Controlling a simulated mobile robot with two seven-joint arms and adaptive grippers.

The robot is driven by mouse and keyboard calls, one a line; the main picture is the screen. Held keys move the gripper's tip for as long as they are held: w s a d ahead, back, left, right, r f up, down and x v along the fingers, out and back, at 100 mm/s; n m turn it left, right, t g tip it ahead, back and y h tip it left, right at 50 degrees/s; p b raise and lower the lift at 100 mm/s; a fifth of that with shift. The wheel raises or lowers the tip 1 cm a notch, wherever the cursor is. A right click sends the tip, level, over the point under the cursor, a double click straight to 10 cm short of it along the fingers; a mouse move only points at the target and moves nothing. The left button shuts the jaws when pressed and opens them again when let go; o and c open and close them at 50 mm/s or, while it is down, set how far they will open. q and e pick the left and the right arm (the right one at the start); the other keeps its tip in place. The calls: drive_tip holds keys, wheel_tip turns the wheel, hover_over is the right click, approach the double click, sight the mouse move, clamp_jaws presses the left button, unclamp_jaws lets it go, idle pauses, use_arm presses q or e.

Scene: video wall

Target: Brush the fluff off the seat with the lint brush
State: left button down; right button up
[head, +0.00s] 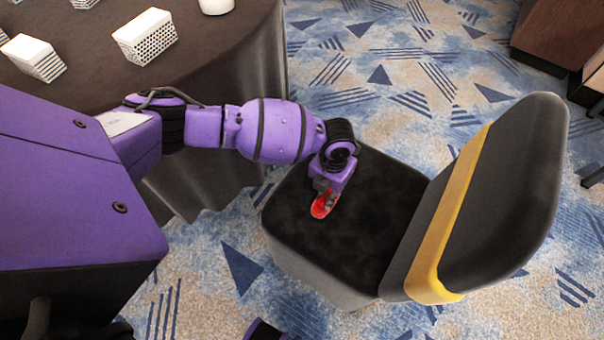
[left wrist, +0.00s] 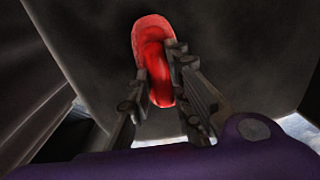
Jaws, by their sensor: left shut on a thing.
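The red lint brush (head: 322,208) is at the left-middle part of the dark chair seat (head: 372,225). My left gripper (head: 327,190) is shut on the brush, above the seat. In the left wrist view the red brush (left wrist: 151,38) sits between the two fingers (left wrist: 160,78), its rounded end pointing away over the dark seat (left wrist: 235,50). I cannot tell whether the brush touches the seat. The seat shows faint grey mottling, but no distinct tuft of fluff can be made out. My right gripper is not in view.
The chair's backrest (head: 515,190) with a yellow band (head: 452,215) rises at the right of the seat. A dark-clothed round table (head: 215,75) with white boxes (head: 145,37) stands at the upper left. Patterned blue carpet (head: 400,65) around the chair is mostly clear.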

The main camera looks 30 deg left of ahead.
sight(322, 202)
use_arm(q)
drive_tip(key=shift+s+r+p, duration=0.15)
drive_tip(key=shift+s+p, duration=0.45)
drive_tip(key=shift+s, duration=0.05)
drive_tip(key=shift+s+r+p, duration=0.15)
drive_tip(key=shift+s+p, duration=0.4)
drive_tip(key=shift+s, duration=0.05)
drive_tip(key=shift+s+p, duration=0.3)
drive_tip(key=shift+s, duration=0.1)
drive_tip(key=shift+a+f, duration=0.2)
drive_tip(key=shift+a, duration=0.65)
drive_tip(key=shift+w+f+b, duration=0.2)
drive_tip(key=shift+w+b, duration=0.75)
drive_tip(key=shift+w, duration=0.85)
drive_tip(key=shift+w+d+r+b, duration=0.15)
drive_tip(key=shift+w+b, duration=0.8)
drive_tip(key=shift+w, duration=1.3)
drive_tip(key=shift+w+d+r+b, duration=0.1)
drive_tip(key=shift+w+b, duration=0.95)
drive_tip(key=shift+w, duration=0.75)
drive_tip(key=shift+w+f+b, duration=0.2)
drive_tip(key=shift+w+b, duration=1.2)
drive_tip(key=shift+w, duration=0.4)
drive_tip(key=shift+r, duration=0.1)
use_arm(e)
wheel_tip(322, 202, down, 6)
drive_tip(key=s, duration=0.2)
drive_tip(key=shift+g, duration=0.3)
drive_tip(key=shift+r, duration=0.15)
